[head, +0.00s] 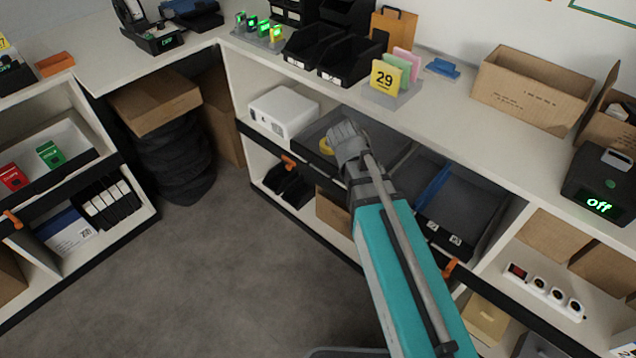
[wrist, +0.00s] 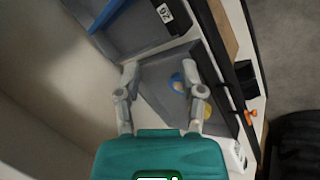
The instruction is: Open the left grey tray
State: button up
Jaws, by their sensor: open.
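The left grey tray (head: 312,134) sits in the shelf bay under the counter, right of a white box, with my arm crossing in front of part of it. In the wrist view the tray (wrist: 155,85) lies beyond my fingers, holding a yellow round item (wrist: 178,108) and a blue item (wrist: 177,82). My gripper (head: 346,130) is over the tray in the head view. In the wrist view my gripper (wrist: 160,66) has its fingers spread apart with nothing between them. I cannot tell whether a finger touches the tray.
Another grey tray with a blue divider (head: 435,183) stands to the right. The white box (head: 283,112) is on the left. The counter above carries black bins (head: 350,62) and a stand with a yellow 29 card (head: 385,77). The floor (head: 220,270) in front is clear.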

jog(key=w+a+f+n+t+h+b, duration=0.35)
jog(key=w+a+f+b, duration=0.25)
jog(key=a+f+b, duration=0.65)
jog(key=n+t+b, duration=0.4)
jog(key=t+b, duration=0.2)
jog(key=b, duration=0.9)
send_near(318, 172)
jog(key=s+a, duration=0.2)
jog(key=a, duration=0.1)
jog(key=shift+s+d+f+m+h, duration=0.15)
jog(key=shift+s+d+m+h, duration=0.05)
jog(key=shift+s+m+h, duration=0.05)
jog(key=shift+w+d, duration=0.1)
jog(key=shift+b+x, duration=1.65)
jog(key=shift+x, duration=5.15)
jog(key=shift+w, duration=0.1)
grip_shut()
